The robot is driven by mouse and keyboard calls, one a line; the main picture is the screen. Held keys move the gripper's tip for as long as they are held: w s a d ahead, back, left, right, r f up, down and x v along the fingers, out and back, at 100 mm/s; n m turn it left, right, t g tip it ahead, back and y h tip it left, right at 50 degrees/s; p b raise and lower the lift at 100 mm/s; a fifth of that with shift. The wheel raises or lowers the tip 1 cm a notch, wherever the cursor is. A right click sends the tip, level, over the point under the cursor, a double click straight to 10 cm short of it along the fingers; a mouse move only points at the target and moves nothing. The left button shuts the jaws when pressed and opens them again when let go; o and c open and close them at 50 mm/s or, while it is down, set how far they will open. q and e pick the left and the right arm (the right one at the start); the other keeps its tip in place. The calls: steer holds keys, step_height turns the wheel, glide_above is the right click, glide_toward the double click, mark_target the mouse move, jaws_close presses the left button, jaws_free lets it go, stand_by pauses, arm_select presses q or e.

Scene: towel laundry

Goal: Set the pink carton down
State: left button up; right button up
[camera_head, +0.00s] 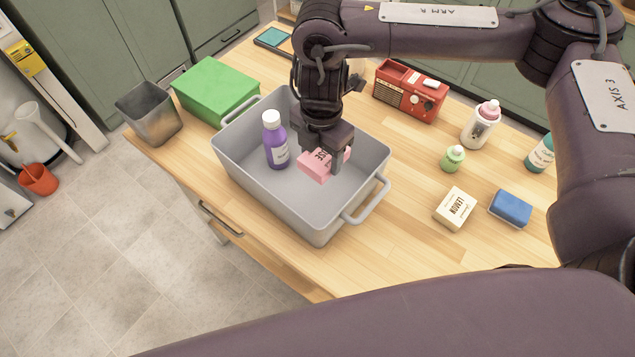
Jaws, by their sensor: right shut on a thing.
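The pink carton (314,167) is a small box with dark lettering, seen in the head view inside the outline of the grey tub. My right gripper (338,165) points down and is shut on the carton; its fingers hide part of it. I cannot tell whether the carton touches the tub floor or hangs just above it. The grey tub (262,199) has two handles and stands on the wooden table. My left gripper does not show.
A purple bottle (275,145) with a white cap stands in the tub, left of the carton. A metal bin (150,115), green box (214,88), red radio (408,92), cream box (455,209) and blue sponge-like block (510,208) surround it on the table (400,250).

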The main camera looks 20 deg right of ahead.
step_height(320, 180, down, 13)
steer(key=p, duration=0.3)
steer(key=shift+r, duration=0.15)
steer(key=shift+f, duration=0.3)
steer(key=shift+f, duration=0.2)
steer(key=o, duration=1.1)
steer(key=shift+c, duration=0.2)
steer(key=shift+r, duration=0.15)
